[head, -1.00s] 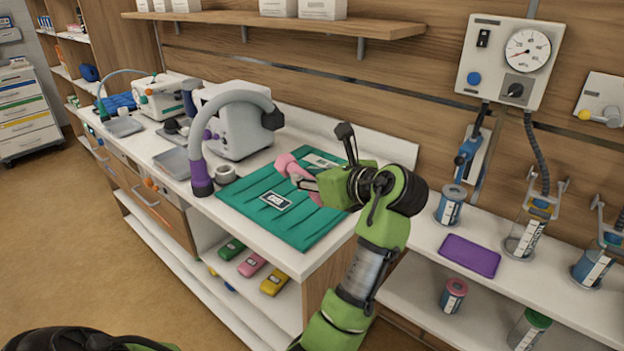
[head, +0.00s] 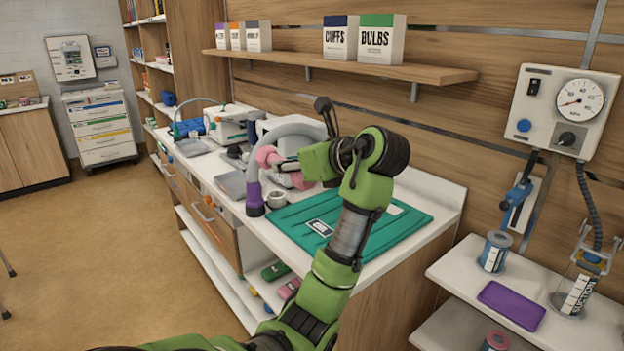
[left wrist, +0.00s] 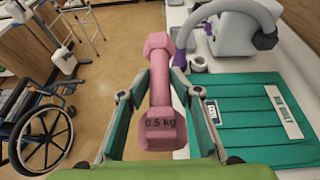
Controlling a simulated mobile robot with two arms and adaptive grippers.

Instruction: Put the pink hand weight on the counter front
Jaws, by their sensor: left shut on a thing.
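The pink hand weight (head: 268,157), marked "0.5 kg", is held up in my left gripper (head: 288,166). In the left wrist view the weight (left wrist: 160,122) lies lengthwise between the two fingers of the left gripper (left wrist: 160,97), which are shut on its handle. The floor and the counter's front edge show beneath it there. The white counter (head: 262,229) runs along the wall, with a teal mat (head: 330,236) on it. The arm hides part of the mat and counter. My right gripper is not in view.
A grey tray (head: 231,184) sits farther along the counter. A wheelchair (left wrist: 42,128) stands on the floor at left in the left wrist view.

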